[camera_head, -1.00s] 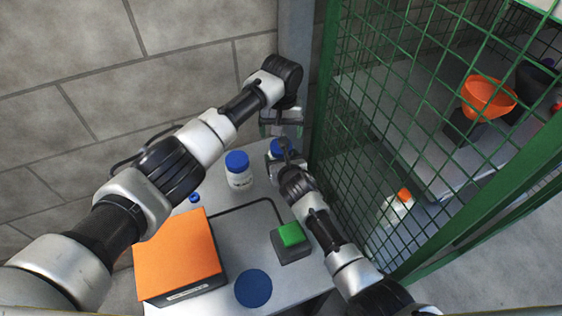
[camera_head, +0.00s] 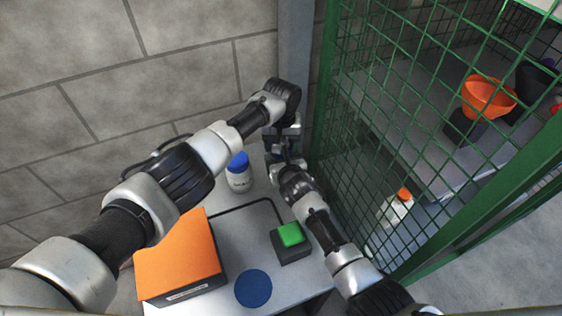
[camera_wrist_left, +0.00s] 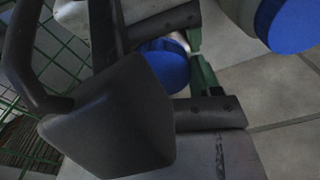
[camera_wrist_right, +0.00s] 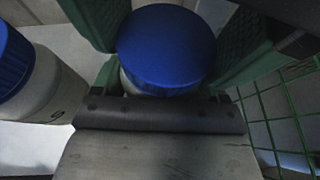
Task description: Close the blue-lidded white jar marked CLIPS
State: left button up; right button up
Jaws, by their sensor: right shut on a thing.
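A white jar with a blue lid (camera_wrist_right: 167,45) stands between the green finger pads of my right gripper (camera_head: 281,156), which is shut on its body. The lid sits on top of the jar. My left gripper (camera_head: 283,134) is right above this jar and hides it in the head view. The lid also shows in the left wrist view (camera_wrist_left: 166,65), among dark fingers and green pads. Whether the left jaws are open or shut is unclear. No label on the held jar is readable.
A second blue-lidded white jar (camera_head: 238,176) stands close to the left. An orange-topped box (camera_head: 178,258), a green-topped block (camera_head: 290,236) and a dark blue disc (camera_head: 253,288) occupy the table. A green mesh fence (camera_head: 380,140) stands close on the right.

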pick_arm(q)
jog(key=shift+c, duration=1.1)
jog(key=o, duration=1)
jog(key=shift+r, duration=0.1)
jog(key=shift+r, duration=2.15)
jog(key=shift+o, duration=0.4)
jog(key=shift+o, duration=0.8)
